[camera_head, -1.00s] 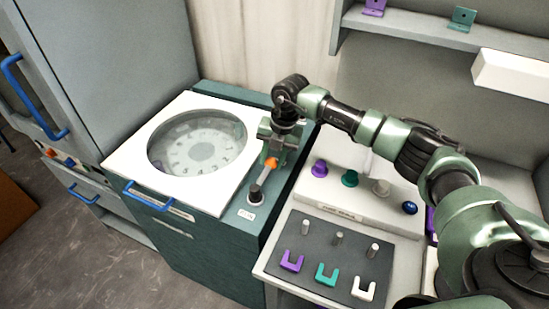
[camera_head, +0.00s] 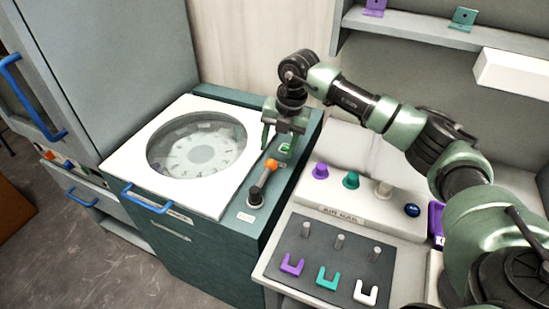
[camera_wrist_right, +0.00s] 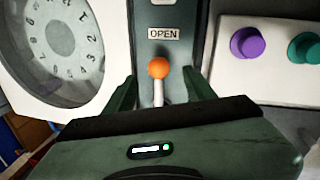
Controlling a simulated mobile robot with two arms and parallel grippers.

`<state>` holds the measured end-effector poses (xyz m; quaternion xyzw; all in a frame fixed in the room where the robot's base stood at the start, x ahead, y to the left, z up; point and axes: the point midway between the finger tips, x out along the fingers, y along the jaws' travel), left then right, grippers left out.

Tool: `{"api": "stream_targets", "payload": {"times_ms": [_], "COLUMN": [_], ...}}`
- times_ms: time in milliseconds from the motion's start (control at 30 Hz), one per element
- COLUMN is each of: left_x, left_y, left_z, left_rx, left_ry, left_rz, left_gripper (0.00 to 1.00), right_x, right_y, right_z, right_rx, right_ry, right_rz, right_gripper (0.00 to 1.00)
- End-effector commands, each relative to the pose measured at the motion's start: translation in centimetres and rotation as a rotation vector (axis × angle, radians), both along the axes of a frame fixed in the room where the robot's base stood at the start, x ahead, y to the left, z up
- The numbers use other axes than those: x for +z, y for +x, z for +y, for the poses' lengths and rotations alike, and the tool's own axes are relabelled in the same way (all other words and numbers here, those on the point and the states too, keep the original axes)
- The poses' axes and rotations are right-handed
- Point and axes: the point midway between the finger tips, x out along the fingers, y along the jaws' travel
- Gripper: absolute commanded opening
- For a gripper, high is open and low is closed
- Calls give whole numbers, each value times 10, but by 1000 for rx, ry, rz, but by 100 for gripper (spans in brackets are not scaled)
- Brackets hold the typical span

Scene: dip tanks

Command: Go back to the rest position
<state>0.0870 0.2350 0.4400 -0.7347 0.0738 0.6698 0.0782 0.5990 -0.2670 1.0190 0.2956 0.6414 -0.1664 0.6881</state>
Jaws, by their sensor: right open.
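My right gripper (camera_head: 279,140) hangs fingers-down above the back of the teal machine's control strip. Its jaws are open and empty. The lever (camera_head: 264,177) has an orange ball knob and a black base, and leans back toward the gripper. In the head view the gripper is above and behind the knob, apart from it. In the right wrist view, the orange knob (camera_wrist_right: 158,68) shows in the gap between the fingers of the gripper (camera_wrist_right: 160,92). An "OPEN" label (camera_wrist_right: 164,34) lies beyond it. My left gripper is not in view.
The machine's white lid (camera_head: 189,188) with a round window and blue handle is at left. To the right are a box with coloured knobs (camera_head: 367,211) and a dark mat (camera_head: 319,265) with pegs and U-shaped pieces. A shelf (camera_head: 413,29) overhangs the back right.

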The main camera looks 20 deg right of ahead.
Motion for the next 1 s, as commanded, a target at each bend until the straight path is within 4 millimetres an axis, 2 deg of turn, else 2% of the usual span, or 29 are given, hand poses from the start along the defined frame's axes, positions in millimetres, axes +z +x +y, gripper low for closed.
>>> {"api": "stream_targets", "payload": {"times_ms": [200,700,767,1000], "left_x": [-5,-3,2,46], "left_y": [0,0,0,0], "left_z": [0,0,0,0], "left_rx": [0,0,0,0], "left_ry": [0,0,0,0], "left_rz": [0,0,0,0], "left_gripper": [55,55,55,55], "right_x": [18,20,26,70], "right_y": [-2,-2,-2,-2], "right_z": [-3,-3,-3,-3], "right_rx": [-1,-1,0,0], "right_ry": [0,0,1,1], "right_rz": [-1,0,-1,-1], "right_gripper": [55,55,55,55]}}
